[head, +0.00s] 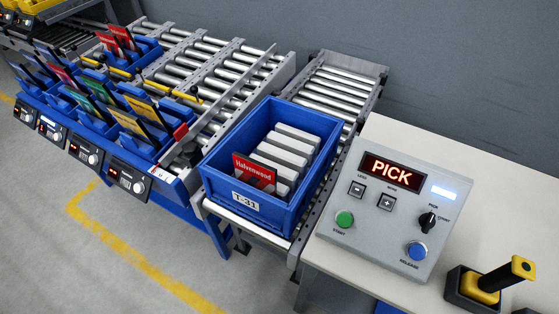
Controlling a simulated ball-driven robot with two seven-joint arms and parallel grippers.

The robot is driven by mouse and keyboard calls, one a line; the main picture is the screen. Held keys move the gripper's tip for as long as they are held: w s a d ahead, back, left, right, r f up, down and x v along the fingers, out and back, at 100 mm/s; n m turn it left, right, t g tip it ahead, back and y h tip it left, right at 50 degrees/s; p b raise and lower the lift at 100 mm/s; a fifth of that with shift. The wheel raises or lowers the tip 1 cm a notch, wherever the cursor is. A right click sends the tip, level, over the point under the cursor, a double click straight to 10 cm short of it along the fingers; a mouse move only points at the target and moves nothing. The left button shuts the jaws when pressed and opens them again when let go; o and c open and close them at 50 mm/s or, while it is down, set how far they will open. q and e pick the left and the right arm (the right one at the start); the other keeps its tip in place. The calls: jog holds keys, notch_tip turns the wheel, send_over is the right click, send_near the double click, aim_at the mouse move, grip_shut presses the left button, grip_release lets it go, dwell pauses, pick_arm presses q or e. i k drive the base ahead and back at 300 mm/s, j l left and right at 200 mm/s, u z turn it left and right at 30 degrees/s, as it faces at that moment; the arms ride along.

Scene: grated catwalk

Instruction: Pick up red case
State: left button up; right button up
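A red flat case with white lettering (254,172) stands tilted at the front of the blue tote marked T-31 (248,203), beside a row of white dividers or slabs (290,150). Other red cases (118,42) stand in a blue bin at the far upper left, and another red case (64,76) stands among cases of mixed colours in the bins nearer the front. A small red item (180,132) shows at the right end of these bins. Neither of my grippers is in view.
The tote sits on a roller conveyor (338,88). A grey control box with a lit PICK display (391,172) stands on a pale table (480,190) to the right. Grey floor (130,260) lies open at lower left.

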aim_at(62, 72)
jog(key=i+j+z, duration=0.1)
jog(key=j, duration=0.35)
jog(key=i+j+z, duration=0.1)
jog(key=j, duration=0.4)
jog(key=i+j+z, duration=0.1)
jog(key=j, duration=0.35)
jog(key=i+j+z, duration=0.1)
jog(key=i+j, duration=0.15)
jog(key=j, duration=0.75)
jog(key=i+z, duration=0.05)
jog(key=i, duration=0.05)
